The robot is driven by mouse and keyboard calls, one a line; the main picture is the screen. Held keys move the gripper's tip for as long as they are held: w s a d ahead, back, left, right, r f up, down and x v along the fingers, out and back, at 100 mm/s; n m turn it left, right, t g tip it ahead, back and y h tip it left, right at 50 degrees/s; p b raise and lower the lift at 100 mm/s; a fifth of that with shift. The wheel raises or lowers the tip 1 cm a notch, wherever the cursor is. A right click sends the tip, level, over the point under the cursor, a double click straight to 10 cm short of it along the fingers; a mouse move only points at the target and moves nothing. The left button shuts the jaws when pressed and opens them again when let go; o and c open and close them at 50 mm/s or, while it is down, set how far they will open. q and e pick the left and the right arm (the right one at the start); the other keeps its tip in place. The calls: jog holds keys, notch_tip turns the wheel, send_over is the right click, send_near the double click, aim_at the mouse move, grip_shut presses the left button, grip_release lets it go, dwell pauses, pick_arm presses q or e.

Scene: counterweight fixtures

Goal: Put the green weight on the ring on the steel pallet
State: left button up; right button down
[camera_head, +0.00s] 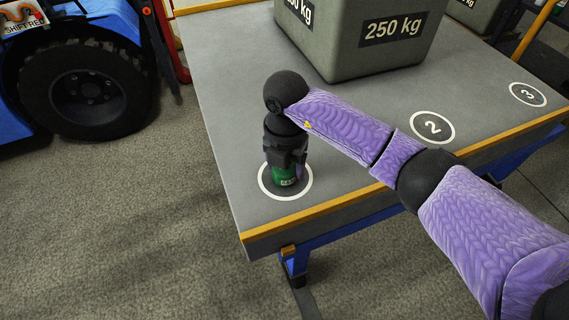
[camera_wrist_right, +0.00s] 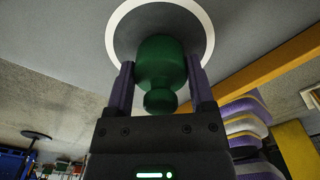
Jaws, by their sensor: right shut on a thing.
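The green weight (camera_head: 284,175) is inside the white ring (camera_head: 270,190) at the front left corner of the steel pallet (camera_head: 345,120). My right gripper (camera_head: 286,165) points down and is shut on the weight. In the right wrist view the green weight (camera_wrist_right: 161,65) sits between the two fingers of the right gripper (camera_wrist_right: 160,85), with the white ring (camera_wrist_right: 208,25) around its far end. The weight looks upright; I cannot tell whether its base touches the surface. My left gripper is not in view.
A large grey-green 250 kg block (camera_head: 365,50) stands at the back of the pallet. Rings marked 2 (camera_head: 432,127) and 3 (camera_head: 528,95) are empty. A yellow edge (camera_head: 340,194) runs along the pallet's front. A blue vehicle with a black tyre (camera_head: 88,88) is at the left.

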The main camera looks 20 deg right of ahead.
grip_release()
notch_tip(320, 180, up, 12)
jog(key=p, duration=0.7)
jog(key=shift+r, duration=0.15)
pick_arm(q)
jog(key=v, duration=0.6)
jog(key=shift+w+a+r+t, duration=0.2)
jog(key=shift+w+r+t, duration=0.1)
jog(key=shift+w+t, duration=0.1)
